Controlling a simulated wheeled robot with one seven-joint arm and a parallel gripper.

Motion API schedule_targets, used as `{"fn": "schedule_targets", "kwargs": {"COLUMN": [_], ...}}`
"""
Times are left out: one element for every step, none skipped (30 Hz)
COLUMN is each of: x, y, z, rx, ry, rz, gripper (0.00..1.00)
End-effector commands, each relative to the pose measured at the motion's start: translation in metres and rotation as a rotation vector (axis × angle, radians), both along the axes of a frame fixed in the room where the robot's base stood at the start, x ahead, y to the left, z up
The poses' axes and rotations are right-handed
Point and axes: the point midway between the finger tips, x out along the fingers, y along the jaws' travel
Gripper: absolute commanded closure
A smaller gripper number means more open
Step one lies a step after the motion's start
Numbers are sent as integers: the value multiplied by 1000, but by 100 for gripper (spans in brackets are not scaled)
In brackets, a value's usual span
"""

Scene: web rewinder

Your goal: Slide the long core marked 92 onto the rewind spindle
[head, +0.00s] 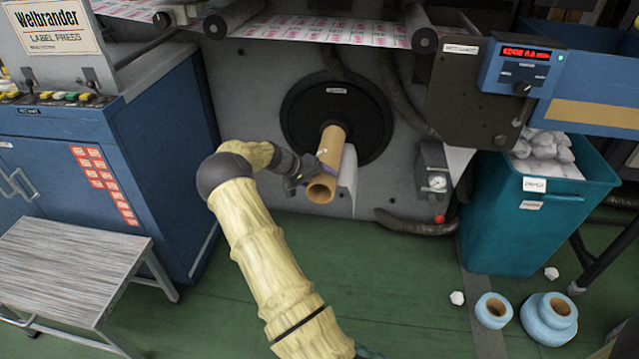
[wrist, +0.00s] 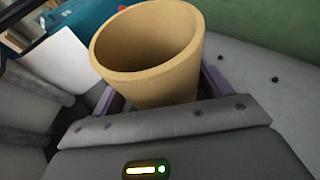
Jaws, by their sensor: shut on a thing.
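The long tan core (head: 331,150) is in front of the black round flange (head: 300,115) in the head view. Its near end is open and faces me, and its far end reaches toward the flange centre. The rewind spindle itself is hidden, and I cannot tell how far the core is around it. My gripper (head: 309,172) is shut on the core from the left, near its front end. In the wrist view the core (wrist: 150,60) stands between my jaws (wrist: 160,95) with its hollow end open. I cannot read its number.
A gauge box (head: 434,175) and a hose (head: 415,222) are to the right. A teal bin (head: 510,220) and blue rolls (head: 548,318) stand on the floor at right. A step stool (head: 70,265) is at left.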

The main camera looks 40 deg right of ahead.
Motion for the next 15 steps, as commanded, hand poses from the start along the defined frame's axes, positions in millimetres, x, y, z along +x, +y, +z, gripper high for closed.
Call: {"fn": "schedule_targets", "kwargs": {"x": [1,2,4,4,5,6,7,7,7,7,7,7,7,7,7], "y": [-3,-4,-5,-6,-7,-8,-8,-9,-9,-9,-9,-9,-9,-9,-9], "z": [0,0,0,0,1,1,1,1,1,1,1,1,1,1,1], "rx": [-1,-1,-1,-1,0,-1,0,0,1,1,1,0,0,0,0], "ry": [0,0,0,0,-1,-1,-2,-2,-1,-1,-1,-1,-1,-1,-1], "rz": [-1,-1,-1,-1,-1,0,0,0,0,0,0,-1,-1,-1,-1], "gripper": [59,59,59,59,59,59,59,59,59,59,59,59,59,59,59]}}
